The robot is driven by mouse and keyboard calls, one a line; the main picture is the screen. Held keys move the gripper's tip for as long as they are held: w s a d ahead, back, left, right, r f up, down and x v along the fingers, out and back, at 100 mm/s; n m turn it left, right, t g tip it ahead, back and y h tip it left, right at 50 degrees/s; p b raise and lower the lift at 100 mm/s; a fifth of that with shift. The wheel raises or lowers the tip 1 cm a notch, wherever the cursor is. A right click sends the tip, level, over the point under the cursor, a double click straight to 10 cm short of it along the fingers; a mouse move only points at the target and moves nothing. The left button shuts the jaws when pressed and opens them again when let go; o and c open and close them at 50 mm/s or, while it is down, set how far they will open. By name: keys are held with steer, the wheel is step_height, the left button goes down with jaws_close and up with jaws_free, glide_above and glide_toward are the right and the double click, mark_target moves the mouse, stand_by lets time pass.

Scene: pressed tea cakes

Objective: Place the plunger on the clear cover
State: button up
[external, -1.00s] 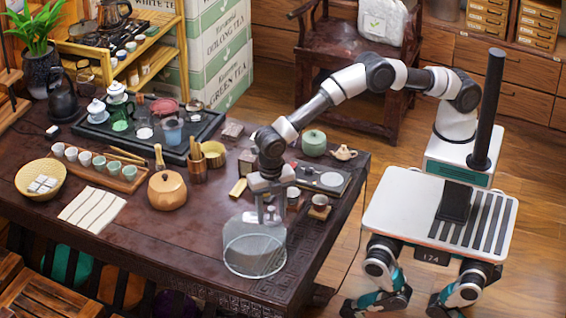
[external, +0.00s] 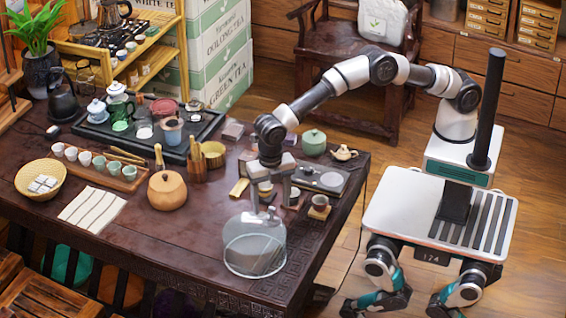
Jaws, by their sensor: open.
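The clear cover (external: 254,245) is a see-through dome standing on the near right part of the dark table, with greyish contents showing inside. A small grey piece, which looks like the plunger (external: 271,213), shows at the top of the cover, a little right of its middle. It appears to rest on the cover, but contact is too small to make out. My gripper (external: 270,201) is open just above the cover and points down, its two fingers spread apart. The small grey piece is below the fingers, and nothing is clearly held.
A dark tray (external: 331,180) with a disc and a small cup on a wooden stand (external: 319,212) lie right of my gripper. A round wooden pot (external: 167,191) and a striped cloth (external: 92,208) stand to the left. The table between pot and cover is clear.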

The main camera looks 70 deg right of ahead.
mark_target(271, 209)
step_height(271, 209, up, 8)
stand_by(0.4)
steer(key=w+d+r+m+t, duration=0.1)
steer(key=w+d+r+m, duration=0.15)
steer(key=d+r, duration=0.35)
steer(key=w+d+r+m, duration=0.1)
steer(key=d+r+m, duration=0.2)
steer(key=d+r, duration=0.35)
steer(key=s+d+r+m+t, duration=0.15)
steer(key=d+r+m, duration=0.25)
steer(key=d, duration=0.5)
steer(key=s+d+r+m+t, duration=0.15)
steer(key=d+r+m, duration=0.25)
steer(key=d, duration=0.4)
steer(key=s+d+f+m+t, duration=0.1)
steer(key=s+d+f+m, duration=0.2)
steer(key=s+d+m, duration=1)
steer(key=s+d, duration=0.6)
steer(key=shift+s+d+f+t, duration=0.15)
steer(key=shift+s+d+t, duration=0.1)
steer(key=shift+t, duration=0.05)
steer(key=shift+m, duration=0.25)
